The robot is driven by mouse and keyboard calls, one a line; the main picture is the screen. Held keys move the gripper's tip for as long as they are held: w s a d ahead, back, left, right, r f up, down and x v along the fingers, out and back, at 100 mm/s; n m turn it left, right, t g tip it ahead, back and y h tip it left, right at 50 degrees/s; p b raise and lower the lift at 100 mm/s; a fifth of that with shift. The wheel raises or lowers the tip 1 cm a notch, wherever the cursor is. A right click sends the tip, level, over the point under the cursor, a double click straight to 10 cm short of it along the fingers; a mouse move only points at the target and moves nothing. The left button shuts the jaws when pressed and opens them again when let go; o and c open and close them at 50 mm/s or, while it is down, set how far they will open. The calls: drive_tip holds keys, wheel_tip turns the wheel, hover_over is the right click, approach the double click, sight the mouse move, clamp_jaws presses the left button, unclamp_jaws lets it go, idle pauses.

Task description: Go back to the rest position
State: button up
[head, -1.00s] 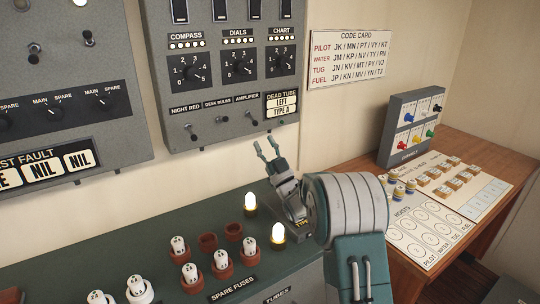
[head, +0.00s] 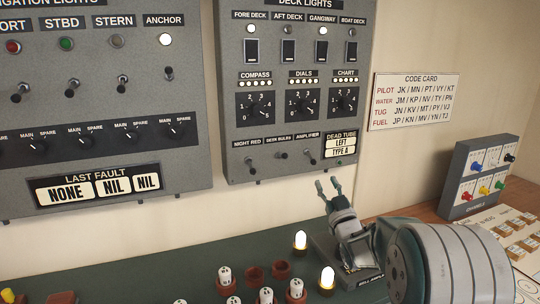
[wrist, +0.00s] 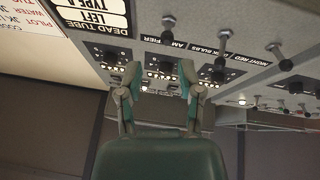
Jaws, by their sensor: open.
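My gripper (head: 328,188) is open and empty in the head view. Its two fingers point up, in front of the bare wall just below the deck lights panel (head: 300,110). In the wrist view my gripper (wrist: 158,80) shows with its fingers spread and nothing between them. The panel's underside row of small switches (wrist: 272,48) lies beyond the fingertips there. My arm fills the lower right of the head view and hides part of the green desk.
White tubes in brown sockets (head: 297,287) and two lit bulbs (head: 300,240) stand on the green desk (head: 190,265), close to my arm. A channels box (head: 480,175) and cards are at the right. The navigation lights panel (head: 110,100) hangs at the left.

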drive_tip(key=s+a+f+m+g+h, duration=0.1)
drive_tip(key=s+g, duration=0.7)
drive_tip(key=s, duration=1.2)
drive_tip(key=s+a+f+m+g+h, duration=0.1)
drive_tip(key=s+f+m+g+h, duration=0.3)
drive_tip(key=s, duration=1.6)
wheel_tip(320, 180, down, 2)
drive_tip(key=g, duration=0.4)
drive_tip(key=shift+s+a+f+g+h, duration=0.15)
drive_tip(key=shift+s+a+g+h, duration=0.15)
drive_tip(key=shift+s+a+g, duration=0.1)
